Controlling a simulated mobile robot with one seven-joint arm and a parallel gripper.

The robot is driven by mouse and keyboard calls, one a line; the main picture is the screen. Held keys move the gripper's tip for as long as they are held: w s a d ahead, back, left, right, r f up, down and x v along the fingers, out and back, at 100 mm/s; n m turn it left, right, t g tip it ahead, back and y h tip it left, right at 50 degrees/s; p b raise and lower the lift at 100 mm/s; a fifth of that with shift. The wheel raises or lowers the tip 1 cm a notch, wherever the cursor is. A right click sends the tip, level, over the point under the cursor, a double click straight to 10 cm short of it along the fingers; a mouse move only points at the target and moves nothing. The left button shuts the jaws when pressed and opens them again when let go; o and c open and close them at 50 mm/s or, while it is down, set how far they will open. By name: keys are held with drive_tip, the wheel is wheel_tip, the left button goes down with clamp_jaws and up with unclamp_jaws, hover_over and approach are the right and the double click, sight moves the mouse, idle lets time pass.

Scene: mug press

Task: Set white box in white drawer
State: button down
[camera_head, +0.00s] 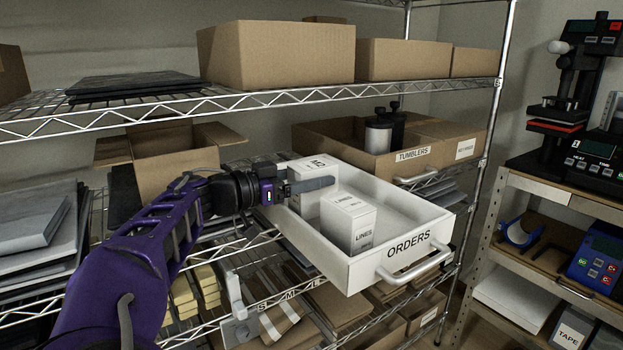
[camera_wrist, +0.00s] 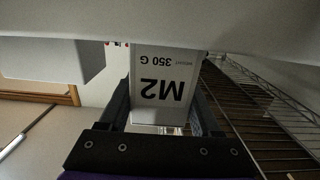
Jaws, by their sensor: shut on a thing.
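My gripper (camera_head: 312,186) reaches in from the left and is shut on a white box (camera_head: 316,164) marked M2. In the wrist view, the box (camera_wrist: 165,85) sits between the two dark fingers, its label reading M2, 350 G upside down. The white drawer (camera_head: 345,262), labelled ORDERS, is pulled out from the rack. The held box is upright at the drawer's back left part. I cannot tell whether its base touches the drawer floor. A second white box (camera_head: 348,222), marked LINES, stands in the drawer in front of it.
The drawer's right half is bare. A wire shelf (camera_head: 250,97) with cardboard boxes (camera_head: 276,55) runs above the drawer. An open TUMBLERS carton (camera_head: 345,142) stands behind it. A bench with a press (camera_head: 565,110) is at the right. Grey stacks (camera_head: 35,230) lie left.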

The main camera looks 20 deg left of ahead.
drive_tip(key=shift+f, duration=0.55)
drive_tip(key=shift+c, duration=0.4)
unclamp_jaws()
drive_tip(key=shift+r, duration=0.2)
drive_tip(key=v, duration=1.2)
drive_tip(key=shift+r+p, duration=0.35)
drive_tip(key=shift+r, duration=0.05)
